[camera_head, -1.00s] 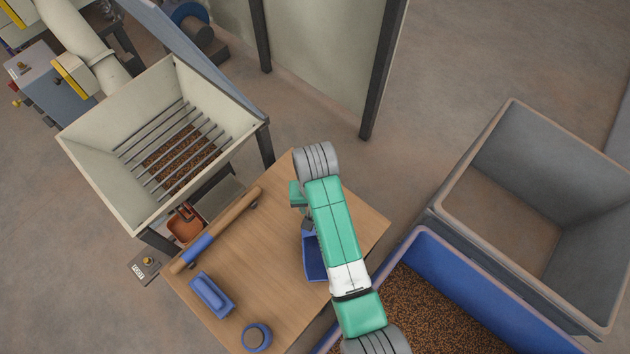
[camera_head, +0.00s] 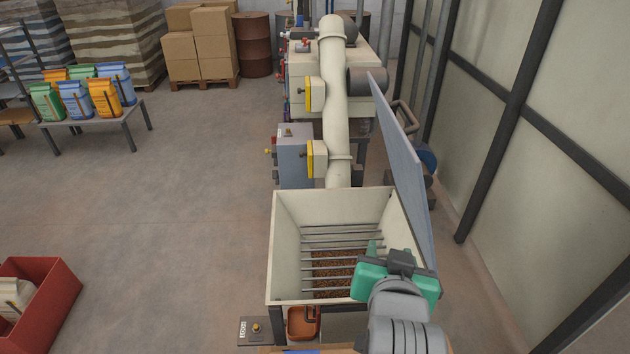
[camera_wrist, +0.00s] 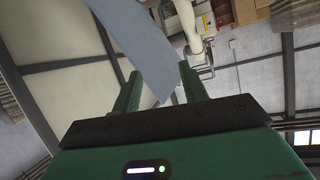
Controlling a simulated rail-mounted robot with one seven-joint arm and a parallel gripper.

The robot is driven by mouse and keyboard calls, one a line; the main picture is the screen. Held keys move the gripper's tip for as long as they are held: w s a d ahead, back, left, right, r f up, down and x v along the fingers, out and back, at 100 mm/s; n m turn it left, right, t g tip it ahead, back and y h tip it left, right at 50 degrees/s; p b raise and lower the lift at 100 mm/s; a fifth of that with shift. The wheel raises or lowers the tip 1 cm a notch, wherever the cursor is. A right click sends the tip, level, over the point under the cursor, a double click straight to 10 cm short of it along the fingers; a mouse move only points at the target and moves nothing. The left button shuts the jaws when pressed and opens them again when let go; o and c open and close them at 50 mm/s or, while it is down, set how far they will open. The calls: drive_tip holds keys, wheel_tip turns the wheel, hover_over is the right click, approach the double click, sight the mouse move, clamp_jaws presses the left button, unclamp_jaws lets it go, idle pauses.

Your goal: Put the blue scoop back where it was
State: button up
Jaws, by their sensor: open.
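Only a thin strip of the wooden table (camera_head: 265,349) shows at the bottom of the head view. My gripper (camera_head: 388,258) is in front of the right side of the hopper's opening in that view. In the wrist view my gripper (camera_wrist: 160,90) has its two green fingers apart, with nothing between them. It points towards the wall and ceiling, past a blue-grey panel.
The cream hopper (camera_head: 285,245) has bars over brown pellets. The blue-grey panel (camera_head: 400,150) rises at its right. A small orange-brown container (camera_head: 303,322) sits below the hopper. A red bin (camera_head: 55,310) stands at lower left. The floor (camera_head: 180,220) between is clear.

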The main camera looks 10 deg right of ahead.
drive_tip(key=s+a+r+n+t+y, duration=0.1)
drive_tip(key=s+a+r+t, duration=0.3)
drive_tip(key=r, duration=0.5)
drive_tip(key=s+a+r+n+t+y, duration=0.1)
drive_tip(key=s+a+r+n+t, duration=0.1)
drive_tip(key=s+a+r+t, duration=0.2)
drive_tip(key=s+a+r+n+t+y, duration=0.1)
drive_tip(key=s+a+r+t, duration=0.3)
drive_tip(key=a+r, duration=0.5)
wheel_tip(320, 180, up, 7)
drive_tip(key=shift+s+r+n+y, duration=0.1)
drive_tip(key=shift+s+n+y, duration=0.35)
drive_tip(key=shift+s, duration=0.45)
